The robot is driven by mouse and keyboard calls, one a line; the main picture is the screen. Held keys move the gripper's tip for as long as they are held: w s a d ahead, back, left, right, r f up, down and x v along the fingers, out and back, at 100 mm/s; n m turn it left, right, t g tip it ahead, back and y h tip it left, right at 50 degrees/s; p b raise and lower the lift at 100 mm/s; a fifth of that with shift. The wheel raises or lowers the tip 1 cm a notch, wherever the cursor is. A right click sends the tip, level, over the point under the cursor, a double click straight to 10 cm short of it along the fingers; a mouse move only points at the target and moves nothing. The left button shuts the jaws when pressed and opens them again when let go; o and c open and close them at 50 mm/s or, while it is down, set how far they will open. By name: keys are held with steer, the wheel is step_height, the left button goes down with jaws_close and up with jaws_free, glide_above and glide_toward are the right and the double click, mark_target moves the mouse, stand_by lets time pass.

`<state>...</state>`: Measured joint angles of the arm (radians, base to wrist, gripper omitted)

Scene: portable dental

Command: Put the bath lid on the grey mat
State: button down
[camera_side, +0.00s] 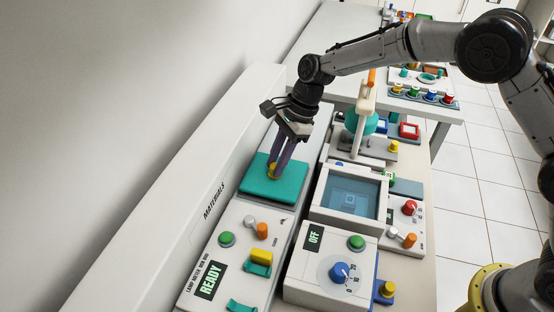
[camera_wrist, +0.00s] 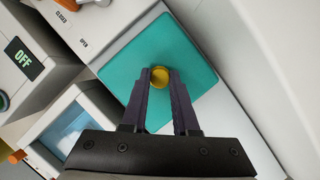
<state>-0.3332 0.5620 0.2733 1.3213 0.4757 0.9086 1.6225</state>
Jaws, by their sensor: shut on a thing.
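A flat teal square slab with a yellow round knob, which looks like the bath lid (camera_side: 262,190), lies on the light unit at the left in the side view. It also fills the middle of the wrist view (camera_wrist: 125,72). My gripper (camera_side: 273,172) points down over it, its two dark fingers shut on the yellow knob (camera_wrist: 160,84). The slab looks flat on the unit; I cannot tell whether it is lifted. A grey flat surface that may be the grey mat (camera_side: 372,152) lies at the back, partly hidden by the upright stand.
An open box with a bluish inside (camera_side: 350,194) stands right of the slab, with an OFF panel (camera_side: 314,238) in front. A READY panel (camera_side: 210,281) with knobs is nearer. A teal-headed stand with an orange-tipped lever (camera_side: 368,95) rises behind. A raised wall runs along the left.

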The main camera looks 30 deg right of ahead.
steer(key=c, duration=0.6)
jaws_free()
